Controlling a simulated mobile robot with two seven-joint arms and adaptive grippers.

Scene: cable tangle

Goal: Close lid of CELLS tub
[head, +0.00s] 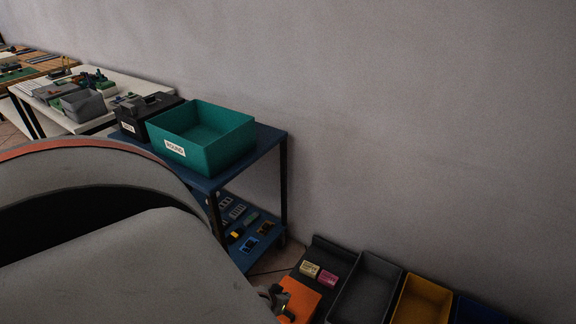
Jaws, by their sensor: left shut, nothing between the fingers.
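A black tub (150,106) stands on the blue cart, left of the teal bin; its small white label is too small to read surely, so I cannot tell if it is the CELLS tub. Whether its lid is open or shut is unclear. My left gripper (279,298) is small at the bottom centre, shut and empty, beside an orange flat-sided thing (299,301). It is well apart from the black tub. My large grey arm fills the lower left and hides part of the cart. My right gripper is not in view.
The teal bin labelled ROUND (232,144) sits on the blue cart (264,140), with small parts on its lower shelf. A dark tray (327,252), grey bin (364,290), yellow bin (422,299) and blue bin (478,311) line the lower right. A wall runs behind.

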